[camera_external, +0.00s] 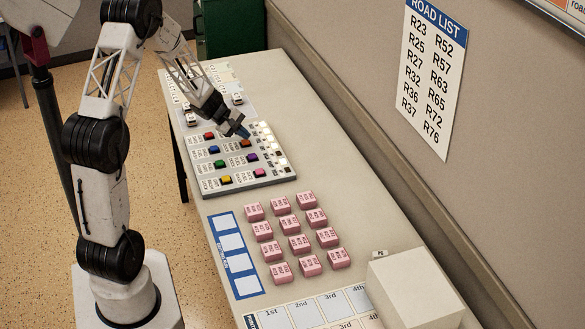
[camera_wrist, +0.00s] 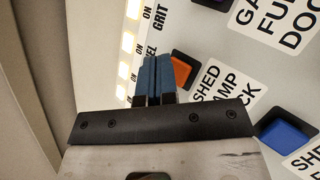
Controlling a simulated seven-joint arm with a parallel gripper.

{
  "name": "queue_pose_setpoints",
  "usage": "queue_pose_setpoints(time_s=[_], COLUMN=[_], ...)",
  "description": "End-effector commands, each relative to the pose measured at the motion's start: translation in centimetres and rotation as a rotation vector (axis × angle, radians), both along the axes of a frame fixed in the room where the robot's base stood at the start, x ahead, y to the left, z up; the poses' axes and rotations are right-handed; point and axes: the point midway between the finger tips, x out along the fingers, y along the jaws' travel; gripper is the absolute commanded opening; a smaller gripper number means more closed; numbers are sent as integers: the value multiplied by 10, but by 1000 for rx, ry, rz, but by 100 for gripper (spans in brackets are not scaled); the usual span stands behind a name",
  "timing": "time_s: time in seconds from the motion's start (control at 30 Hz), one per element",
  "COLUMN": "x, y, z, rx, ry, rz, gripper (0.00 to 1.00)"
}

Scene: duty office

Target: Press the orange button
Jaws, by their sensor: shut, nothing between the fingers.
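The orange button (camera_external: 246,143) sits in the upper right of the coloured buttons on the grey panel (camera_external: 284,179). It also shows in the wrist view (camera_wrist: 183,70), a dark-framed orange square just right of the fingertips. My gripper (camera_external: 243,131) is shut and empty, its blue fingertips pointing down over the panel by this button. In the wrist view the fingers (camera_wrist: 157,73) hide the left part of the button. I cannot tell whether they touch it.
Nearby are a blue button (camera_external: 213,150), a red button (camera_external: 209,136) and a purple button (camera_external: 252,157). Lit white indicators (camera_wrist: 130,40) line the panel beside the fingers. Several pink blocks (camera_external: 301,244) and a white box (camera_external: 414,290) stand on the table nearer the camera. A wall runs along the right.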

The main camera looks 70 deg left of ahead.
Motion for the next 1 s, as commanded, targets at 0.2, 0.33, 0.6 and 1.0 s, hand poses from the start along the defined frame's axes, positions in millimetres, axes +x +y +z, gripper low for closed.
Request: queue_pose_setpoints(time_s=[0.2,0.33,0.6,1.0], x=[0,0,0,0], y=[0,0,0,0], z=[0,0,-1,-9], rx=[0,0,0,0], ry=[0,0,0,0], rz=[0,0,0,0], gripper=[0,0,0,0])
